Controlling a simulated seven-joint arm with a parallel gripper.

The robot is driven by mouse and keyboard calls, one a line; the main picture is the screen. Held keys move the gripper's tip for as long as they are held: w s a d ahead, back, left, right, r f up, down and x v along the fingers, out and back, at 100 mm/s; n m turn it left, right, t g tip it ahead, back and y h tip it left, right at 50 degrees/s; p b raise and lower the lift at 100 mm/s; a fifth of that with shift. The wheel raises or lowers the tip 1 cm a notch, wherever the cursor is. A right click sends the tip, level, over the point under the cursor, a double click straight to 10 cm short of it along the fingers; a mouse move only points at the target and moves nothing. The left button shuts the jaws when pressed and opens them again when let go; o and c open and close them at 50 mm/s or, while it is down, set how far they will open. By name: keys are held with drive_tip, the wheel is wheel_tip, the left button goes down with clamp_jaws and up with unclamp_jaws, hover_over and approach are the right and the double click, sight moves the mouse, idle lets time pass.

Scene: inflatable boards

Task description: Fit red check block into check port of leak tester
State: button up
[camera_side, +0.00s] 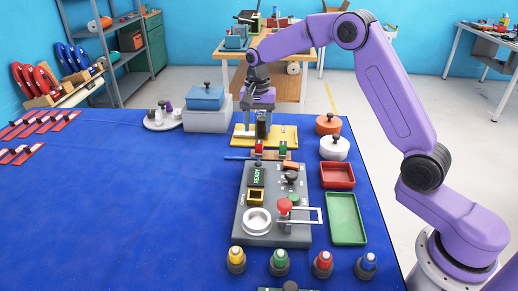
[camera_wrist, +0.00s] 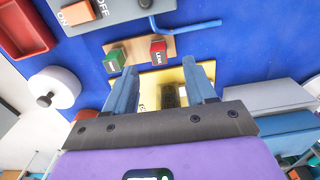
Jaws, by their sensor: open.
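The red check block (camera_side: 259,147) stands beside a green block (camera_side: 283,148) on a small tan rack behind the leak tester. In the wrist view the red block (camera_wrist: 158,50) has a lettered face, and the green one (camera_wrist: 114,60) is to its left. The leak tester (camera_side: 241,222) is a grey panel with a READY display. A square yellow-rimmed opening (camera_side: 256,197) on it looks like the check port. My gripper (camera_side: 262,132) is open above the yellow tray, just behind the rack.
The yellow tray (camera_side: 290,137) holds a dark item. A blue rod (camera_wrist: 187,28) lies by the rack. Red (camera_side: 338,186) and green (camera_side: 345,232) trays and a white pot (camera_side: 334,152) stand right. Several coloured-top bottles line the front.

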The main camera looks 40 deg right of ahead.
sight(259, 143)
drive_tip(key=shift+d+f, duration=0.15)
drive_tip(key=shift+f, duration=3.5)
clamp_jaws()
